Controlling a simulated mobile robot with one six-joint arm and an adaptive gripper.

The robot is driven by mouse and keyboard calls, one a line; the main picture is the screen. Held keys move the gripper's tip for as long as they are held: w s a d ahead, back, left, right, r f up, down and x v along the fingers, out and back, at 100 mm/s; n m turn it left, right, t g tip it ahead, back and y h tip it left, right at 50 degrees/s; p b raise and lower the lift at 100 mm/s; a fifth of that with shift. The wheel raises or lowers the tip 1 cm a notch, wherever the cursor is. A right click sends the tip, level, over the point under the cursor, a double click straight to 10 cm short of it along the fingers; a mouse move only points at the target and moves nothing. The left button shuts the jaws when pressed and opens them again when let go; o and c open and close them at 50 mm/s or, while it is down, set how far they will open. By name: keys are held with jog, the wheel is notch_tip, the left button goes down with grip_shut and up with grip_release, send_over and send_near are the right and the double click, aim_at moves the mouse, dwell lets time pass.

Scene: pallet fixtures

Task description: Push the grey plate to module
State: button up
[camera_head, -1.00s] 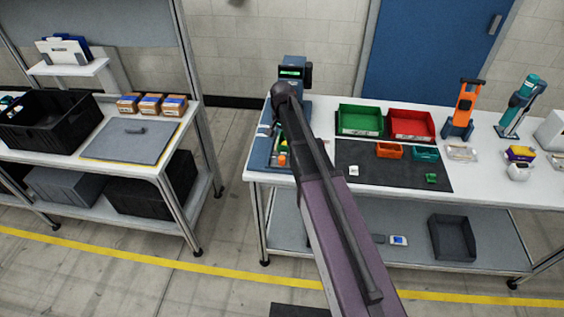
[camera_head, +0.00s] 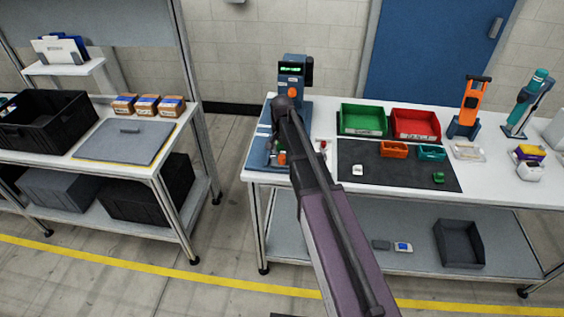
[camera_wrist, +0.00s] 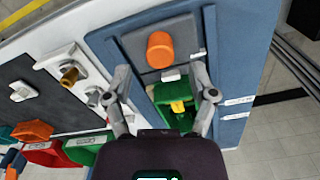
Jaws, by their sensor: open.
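In the wrist view, a grey plate (camera_wrist: 182,55) with a round orange knob (camera_wrist: 160,48) lies in a fixture on a blue base (camera_wrist: 240,55). A green module (camera_wrist: 173,92) with a yellow part sits just below the plate in the picture. My gripper (camera_wrist: 160,85) is open over the fixture, one finger to each side of the green module, with nothing held. I cannot tell whether the fingers touch anything. In the head view, my arm hides much of the blue base (camera_head: 257,150); the orange knob (camera_head: 282,158) shows beside it.
A device with a green display (camera_head: 291,70) stands behind the fixture. Green (camera_head: 362,108) and red (camera_head: 415,111) bins and a dark mat (camera_head: 390,178) lie to the right. In the wrist view, a brass-knobbed fitting (camera_wrist: 69,75) is left of the plate.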

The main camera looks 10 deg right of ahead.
aim_at(282, 156)
jog(key=shift+f+b, duration=1.5)
jog(key=shift+f, duration=0.3)
grip_shut()
